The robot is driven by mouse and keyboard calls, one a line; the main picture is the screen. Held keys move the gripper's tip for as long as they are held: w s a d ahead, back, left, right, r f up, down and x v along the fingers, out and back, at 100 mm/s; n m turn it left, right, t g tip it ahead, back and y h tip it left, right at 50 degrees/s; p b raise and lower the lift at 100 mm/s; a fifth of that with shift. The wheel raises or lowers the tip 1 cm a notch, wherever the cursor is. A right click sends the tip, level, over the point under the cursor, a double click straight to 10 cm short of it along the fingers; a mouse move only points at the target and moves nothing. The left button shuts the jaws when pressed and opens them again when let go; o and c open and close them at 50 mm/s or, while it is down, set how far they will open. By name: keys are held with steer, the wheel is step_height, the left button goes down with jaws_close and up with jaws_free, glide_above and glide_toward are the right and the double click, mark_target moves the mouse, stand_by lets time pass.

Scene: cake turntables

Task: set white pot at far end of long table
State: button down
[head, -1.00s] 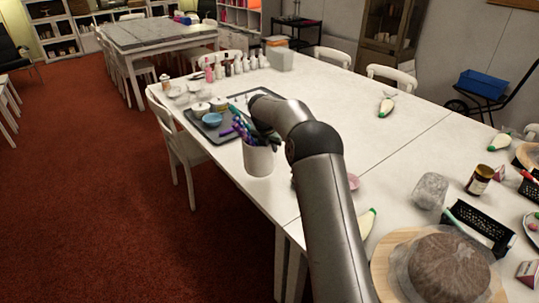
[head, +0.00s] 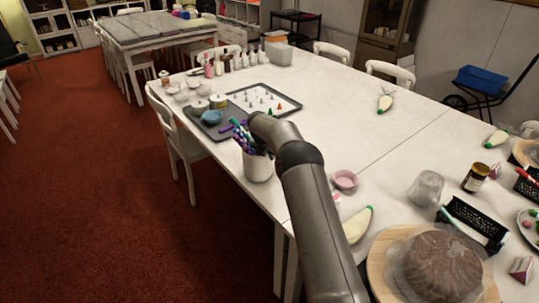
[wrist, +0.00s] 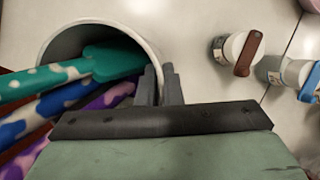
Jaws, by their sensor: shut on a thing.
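The white pot (head: 258,168) is near the long table's left edge in the head view, upright, with several patterned purple, blue and green handles (head: 241,135) sticking out. In the wrist view, my gripper (wrist: 159,78) is shut on the rim of the pot (wrist: 72,42), one finger on each side of its wall. The handles (wrist: 45,100) lean out to the left there. In the head view my arm hides the gripper. I cannot tell whether the pot's base touches the long table (head: 330,95).
Behind the pot are a grey tray (head: 208,128) with a blue bowl (head: 212,117) and a tray of small cones (head: 262,99). Bottles (head: 238,60) line the far end. A pink bowl (head: 345,180) sits to the right. The table's middle is clear.

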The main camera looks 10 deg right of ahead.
steer(key=c, duration=2)
jaws_free()
steer(key=shift+f, duration=0.1)
steer(key=o, duration=0.4)
steer(key=s+a+r+m+b, duration=0.1)
steer(key=s+a+r+m, duration=0.15)
steer(key=s+r, duration=0.5)
steer(key=s+a+r+m+b, duration=0.1)
steer(key=s+a+r+m, duration=0.3)
steer(key=r, duration=0.6)
steer(key=s+m+g+y, duration=0.1)
steer(key=s+m, duration=0.6)
steer(key=s, duration=0.7)
steer(key=s+d+f+m+g+y, duration=0.1)
steer(key=s+m, duration=0.6)
steer(key=s, duration=0.8)
steer(key=s+d+f+m, duration=0.1)
steer(key=s+m, duration=0.6)
steer(key=s, duration=0.7)
steer(key=shift+s+f+g+y, duration=0.2)
steer(key=shift+s+g+y, duration=0.1)
steer(key=shift+g+y, duration=0.1)
